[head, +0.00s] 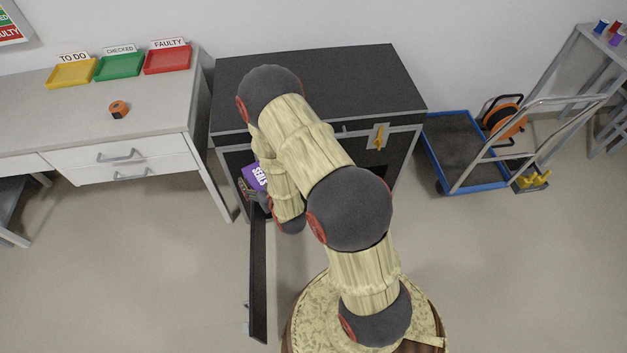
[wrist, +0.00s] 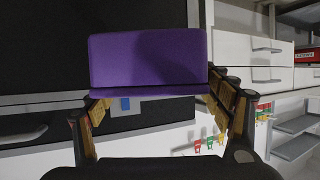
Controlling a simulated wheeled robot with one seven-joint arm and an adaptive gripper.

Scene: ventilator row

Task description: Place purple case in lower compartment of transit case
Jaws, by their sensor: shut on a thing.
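The purple case (head: 258,176), with white lettering that reads SEALS, is at the left front of the black transit case (head: 335,75). My gripper (head: 247,191) is shut on it, and my arm hides part of both. In the wrist view the purple case (wrist: 148,60) sits between the two fingers of my gripper (wrist: 160,98). A dark door (head: 259,275) stands open, swung out from the transit case's left front. The lower compartment is mostly hidden behind my arm, so I cannot tell whether the purple case is inside its opening.
A yellow latch (head: 379,138) is on the transit case's upper front. On the left, a workbench (head: 150,115) holds yellow, green and red trays and an orange tape measure (head: 119,109). A blue-edged trolley (head: 455,150) stands to the right. The floor at lower left is clear.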

